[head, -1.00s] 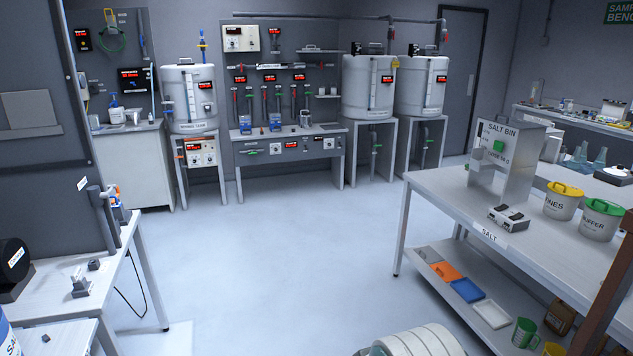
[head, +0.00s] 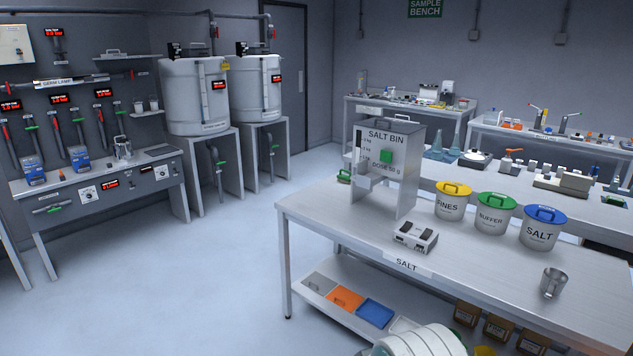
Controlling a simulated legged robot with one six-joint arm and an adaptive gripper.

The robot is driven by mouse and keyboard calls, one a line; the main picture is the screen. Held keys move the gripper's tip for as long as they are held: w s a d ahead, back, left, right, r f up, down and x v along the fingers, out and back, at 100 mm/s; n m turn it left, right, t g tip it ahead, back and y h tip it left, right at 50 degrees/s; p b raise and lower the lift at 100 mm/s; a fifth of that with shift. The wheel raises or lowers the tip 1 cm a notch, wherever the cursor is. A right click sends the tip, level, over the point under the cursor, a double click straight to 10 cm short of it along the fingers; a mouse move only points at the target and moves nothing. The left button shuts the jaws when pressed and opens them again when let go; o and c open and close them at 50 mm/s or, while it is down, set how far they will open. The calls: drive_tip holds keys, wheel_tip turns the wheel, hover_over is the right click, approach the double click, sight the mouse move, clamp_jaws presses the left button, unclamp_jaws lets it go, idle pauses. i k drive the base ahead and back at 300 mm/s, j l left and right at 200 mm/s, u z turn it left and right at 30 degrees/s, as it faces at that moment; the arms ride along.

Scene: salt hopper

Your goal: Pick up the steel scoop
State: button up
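A small shiny steel vessel (head: 553,281), which looks like the steel scoop, stands on the salt bench (head: 480,262) near its right front part. It has a cup-like body; its handle is too small to make out clearly. Nothing touches it. A rounded white part of my own arm shows at the bottom edge of the head view, in front of the bench and left of the steel vessel. My gripper is not in view.
On the bench stand the salt bin (head: 388,168), a small grey device (head: 415,236), and the fines (head: 452,202), buffer (head: 493,214) and salt (head: 542,229) tubs. Coloured trays (head: 344,299) lie on the lower shelf. The floor (head: 190,285) to the left is clear.

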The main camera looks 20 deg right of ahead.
sight(553, 281)
drive_tip(key=i+l+z, duration=0.15)
drive_tip(key=i+z, duration=0.2)
drive_tip(key=z, duration=0.15)
drive_tip(key=i+z, duration=0.35)
drive_tip(key=z, duration=0.15)
drive_tip(key=i+z, duration=0.35)
drive_tip(key=z, duration=0.15)
drive_tip(key=i+z, duration=0.3)
drive_tip(key=i, duration=0.4)
